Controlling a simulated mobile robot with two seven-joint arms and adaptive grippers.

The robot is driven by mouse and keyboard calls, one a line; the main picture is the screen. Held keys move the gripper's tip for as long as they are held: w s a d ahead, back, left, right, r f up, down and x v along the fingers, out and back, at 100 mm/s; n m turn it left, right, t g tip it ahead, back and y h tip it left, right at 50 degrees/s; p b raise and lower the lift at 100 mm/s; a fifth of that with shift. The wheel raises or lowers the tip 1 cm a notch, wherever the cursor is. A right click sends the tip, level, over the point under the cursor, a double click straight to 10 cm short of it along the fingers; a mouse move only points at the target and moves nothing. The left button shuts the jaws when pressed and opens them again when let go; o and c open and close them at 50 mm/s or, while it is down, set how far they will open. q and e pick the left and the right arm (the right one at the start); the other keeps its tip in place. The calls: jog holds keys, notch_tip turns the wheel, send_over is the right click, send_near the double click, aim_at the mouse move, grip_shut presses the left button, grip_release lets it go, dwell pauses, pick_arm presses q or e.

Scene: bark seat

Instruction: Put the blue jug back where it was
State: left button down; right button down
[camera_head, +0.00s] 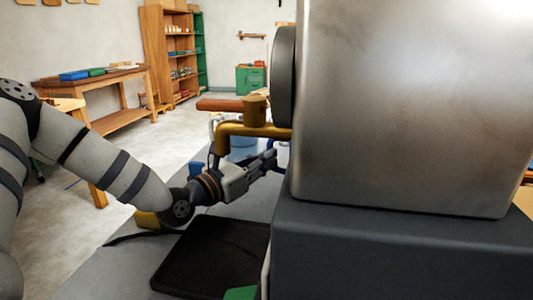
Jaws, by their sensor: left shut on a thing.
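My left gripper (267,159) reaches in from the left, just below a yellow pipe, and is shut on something. Its fingertips are close to the left side of a large metal machine. A blue shape (242,142), likely the blue jug, shows behind the pipe and gripper. It is mostly covered, so its handle and the exact grip on it cannot be made out. My right gripper is not in view.
The big grey metal machine (410,110) on a dark base (390,250) fills the right side. The yellow pipe (240,130) sticks out from it. A black tray (213,256) lies on the grey surface below. A workbench (125,78) and shelves (170,50) stand far back.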

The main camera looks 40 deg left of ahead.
pick_arm(q)
jog(key=shift+r, duration=0.25)
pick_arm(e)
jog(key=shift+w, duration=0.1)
pick_arm(q)
jog(key=shift+f, duration=0.7)
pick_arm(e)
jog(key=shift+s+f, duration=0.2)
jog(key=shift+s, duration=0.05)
pick_arm(q)
jog(key=c, duration=1.6)
grip_release()
jog(key=shift+o, duration=0.2)
